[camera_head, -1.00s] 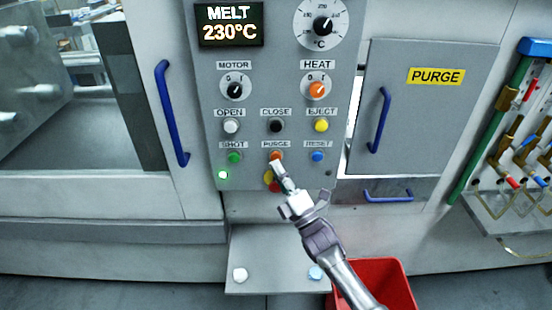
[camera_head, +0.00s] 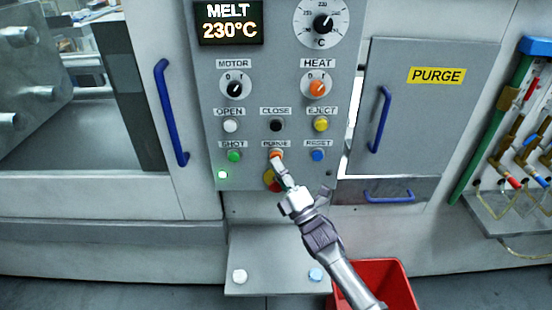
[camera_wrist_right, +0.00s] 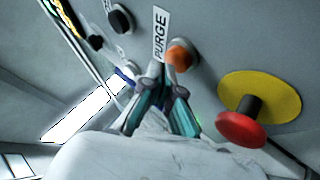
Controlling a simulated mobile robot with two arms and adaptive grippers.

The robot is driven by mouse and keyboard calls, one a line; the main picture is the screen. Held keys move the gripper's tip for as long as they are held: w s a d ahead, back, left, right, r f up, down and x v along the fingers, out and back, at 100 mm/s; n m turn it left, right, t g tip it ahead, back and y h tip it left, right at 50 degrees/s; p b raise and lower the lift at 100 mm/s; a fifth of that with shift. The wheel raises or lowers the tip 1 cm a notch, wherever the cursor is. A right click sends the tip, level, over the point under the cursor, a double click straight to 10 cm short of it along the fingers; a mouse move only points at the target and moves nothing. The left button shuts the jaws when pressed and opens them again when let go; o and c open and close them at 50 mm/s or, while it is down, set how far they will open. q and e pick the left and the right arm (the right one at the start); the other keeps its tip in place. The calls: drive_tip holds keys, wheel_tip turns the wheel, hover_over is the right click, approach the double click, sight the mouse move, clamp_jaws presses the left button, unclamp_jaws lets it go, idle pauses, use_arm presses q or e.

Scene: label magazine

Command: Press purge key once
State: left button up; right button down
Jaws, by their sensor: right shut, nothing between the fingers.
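The purge key is a small orange round button (camera_head: 276,155) under the PURGE label, low in the middle of the grey control panel (camera_head: 344,100). My right gripper (camera_head: 278,163) is shut and empty, with its tips at the lower edge of the key in the head view. They partly cover it there. In the right wrist view the orange key (camera_wrist_right: 181,54) shows just beyond and right of my fingertips (camera_wrist_right: 163,86), beside the PURGE label. I cannot tell whether the tips touch it. My left gripper is not in view.
A red stop knob (camera_wrist_right: 241,129) on a yellow disc sits close below the key. The green SHOT button (camera_head: 234,156) and blue RESET button (camera_head: 318,155) flank it. A blue handle (camera_head: 388,195) and a red bin (camera_head: 385,280) are to the right.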

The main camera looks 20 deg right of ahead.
drive_tip(key=shift+w+d+b, duration=0.1)
drive_tip(key=shift+w+b, duration=0.2)
drive_tip(key=shift+w, duration=0.05)
idle(0.3)
idle(0.3)
drive_tip(key=shift+s+a+p, duration=0.2)
drive_tip(key=shift+s+p, duration=0.25)
drive_tip(key=shift+s, duration=0.4)
drive_tip(key=s+p, duration=0.1)
drive_tip(key=s, duration=0.1)
drive_tip(key=s+a+p, duration=0.1)
drive_tip(key=s, duration=0.1)
drive_tip(key=shift+s+a, duration=0.2)
drive_tip(key=shift+s, duration=0.2)
drive_tip(key=shift+f, duration=0.1)
